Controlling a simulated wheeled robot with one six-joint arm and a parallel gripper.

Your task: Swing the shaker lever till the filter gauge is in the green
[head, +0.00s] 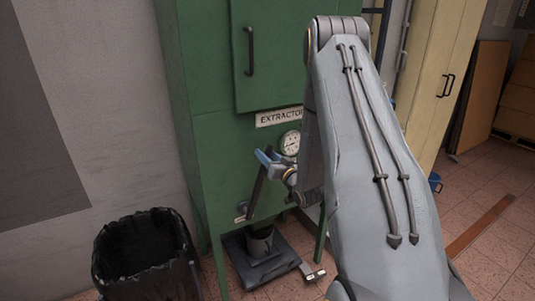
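The green extractor cabinet (222,150) stands against the wall, with an "EXTRACTOR" label on its front. The filter gauge (290,143) is a small round white dial below the label, close to my arm. Its needle and coloured zones are too small to read. The shaker lever (257,192) is a dark bar that slants up and to the right from a pivot low on the cabinet front. My gripper (266,158), with blue fingertips, is at the lever's upper end. Whether the fingers are closed on the lever or only beside it cannot be told.
A bin with a black liner (145,255) stands at the lower left. Under the cabinet a grey container (260,243) sits on a dark low platform (280,267).

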